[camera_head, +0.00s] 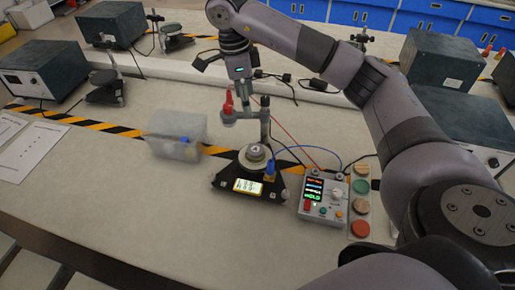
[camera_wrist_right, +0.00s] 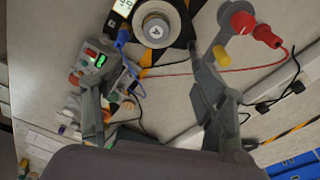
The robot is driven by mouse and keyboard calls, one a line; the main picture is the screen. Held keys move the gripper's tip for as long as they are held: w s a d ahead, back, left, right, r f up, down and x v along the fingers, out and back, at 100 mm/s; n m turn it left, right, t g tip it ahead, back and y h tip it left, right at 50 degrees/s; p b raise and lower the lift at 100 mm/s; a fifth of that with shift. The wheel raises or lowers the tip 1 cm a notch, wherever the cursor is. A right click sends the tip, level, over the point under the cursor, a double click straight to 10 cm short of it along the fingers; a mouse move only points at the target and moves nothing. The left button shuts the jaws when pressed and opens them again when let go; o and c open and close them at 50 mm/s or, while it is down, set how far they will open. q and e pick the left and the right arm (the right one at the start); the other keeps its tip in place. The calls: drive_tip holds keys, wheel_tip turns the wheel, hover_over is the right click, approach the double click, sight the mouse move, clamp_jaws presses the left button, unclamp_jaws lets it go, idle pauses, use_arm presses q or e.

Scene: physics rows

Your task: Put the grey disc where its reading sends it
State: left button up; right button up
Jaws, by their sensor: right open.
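A round grey disc (camera_head: 256,152) sits on the black-based test stand (camera_head: 225,180), below the stand's red-topped probe arm (camera_head: 228,104). In the right wrist view the grey disc (camera_wrist_right: 155,28) has a pale centre with a dark mark like an A. The meter box (camera_head: 322,198) beside the stand has a lit screen whose bottom green line looks like HOLD; the other lines are too small to read. My right gripper (camera_head: 243,80) is above and behind the stand, apart from the disc. Its fingers are spread and empty in the wrist view (camera_wrist_right: 145,65). My left gripper is not in view.
A strip with several coloured round pads (camera_head: 361,198) lies right of the meter. Red and blue leads cross behind the meter. Paper sheets (camera_head: 30,145) lie at left; the front table is clear.

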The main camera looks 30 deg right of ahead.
approach(255, 149)
wheel_tip(255, 149, down, 3)
drive_tip(key=shift+w+d+p, duration=0.1)
drive_tip(key=shift+w+p, duration=0.1)
drive_tip(key=shift+p, duration=0.45)
drive_tip(key=shift+s+d+f+p, duration=0.1)
drive_tip(key=shift+s+f+p, duration=0.05)
drive_tip(key=shift+f+p, duration=0.4)
drive_tip(key=f, duration=0.1)
drive_tip(key=f+p, duration=0.1)
drive_tip(key=f, duration=0.1)
drive_tip(key=shift+s+d+f, duration=0.2)
drive_tip(key=shift+s, duration=0.05)
drive_tip(key=shift+f, duration=0.4)
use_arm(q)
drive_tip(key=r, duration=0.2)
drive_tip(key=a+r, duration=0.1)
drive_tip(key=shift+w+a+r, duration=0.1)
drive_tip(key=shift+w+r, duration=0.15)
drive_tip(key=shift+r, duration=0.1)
use_arm(e)
drive_tip(key=shift+c, duration=0.2)
drive_tip(key=c, duration=1.2)
